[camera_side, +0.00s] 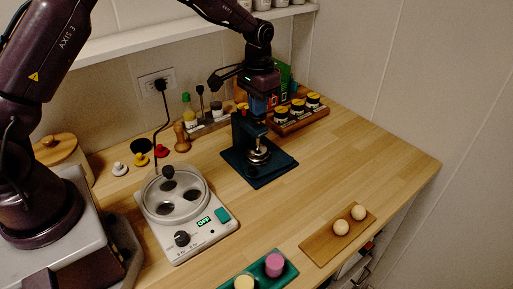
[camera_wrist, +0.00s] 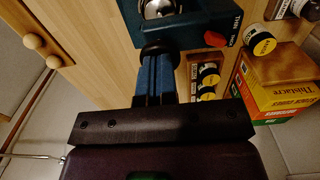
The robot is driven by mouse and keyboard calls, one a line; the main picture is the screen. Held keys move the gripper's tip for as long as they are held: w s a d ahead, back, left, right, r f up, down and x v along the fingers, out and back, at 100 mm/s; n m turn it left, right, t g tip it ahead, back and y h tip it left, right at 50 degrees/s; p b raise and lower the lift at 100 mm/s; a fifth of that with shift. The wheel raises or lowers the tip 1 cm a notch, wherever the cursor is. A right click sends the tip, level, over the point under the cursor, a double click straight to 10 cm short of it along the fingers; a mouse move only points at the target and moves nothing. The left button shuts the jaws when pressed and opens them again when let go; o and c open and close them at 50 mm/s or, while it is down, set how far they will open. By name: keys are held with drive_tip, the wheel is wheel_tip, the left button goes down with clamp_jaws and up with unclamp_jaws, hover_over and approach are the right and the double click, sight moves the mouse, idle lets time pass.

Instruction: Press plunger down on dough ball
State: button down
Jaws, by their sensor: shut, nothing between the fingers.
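A dark blue press (camera_side: 238,140) stands on the counter, with a flat base and a metal plunger and cup (camera_side: 258,157) at its front. My gripper (camera_side: 262,112) points down at the top of the press. In the wrist view its blue fingers (camera_wrist: 157,60) are together, with their tips at a round black knob (camera_wrist: 158,47) on the press; whether they touch it I cannot tell. A shiny metal part (camera_wrist: 160,8) shows at the top edge. Two pale dough balls (camera_side: 341,228) sit on a wooden board (camera_side: 318,247). Any dough inside the press is hidden.
A white hotplate device (camera_side: 187,240) with a clear round lid and an "OFF" display stands left of the press. A green tray (camera_side: 262,281) holds pink and yellow pieces. A rack of jars (camera_side: 298,118) and boxes stand behind the press.

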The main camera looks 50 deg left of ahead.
drive_tip(key=shift+f, duration=0.1)
drive_tip(key=shift+r, duration=3.4)
drive_tip(key=s+d+r+t, duration=0.1)
drive_tip(key=s+r, duration=0.3)
drive_tip(key=s, duration=0.5)
drive_tip(key=s+d+r+t, duration=0.1)
drive_tip(key=s+r, duration=0.3)
drive_tip(key=s, duration=0.5)
drive_tip(key=s+d+r+t, duration=0.1)
drive_tip(key=s+r+t, duration=0.2)
drive_tip(key=s, duration=0.6)
drive_tip(key=shift+s+d+r+t, duration=0.2)
drive_tip(key=shift+d+r+t, duration=0.1)
drive_tip(key=shift+r, duration=0.35)
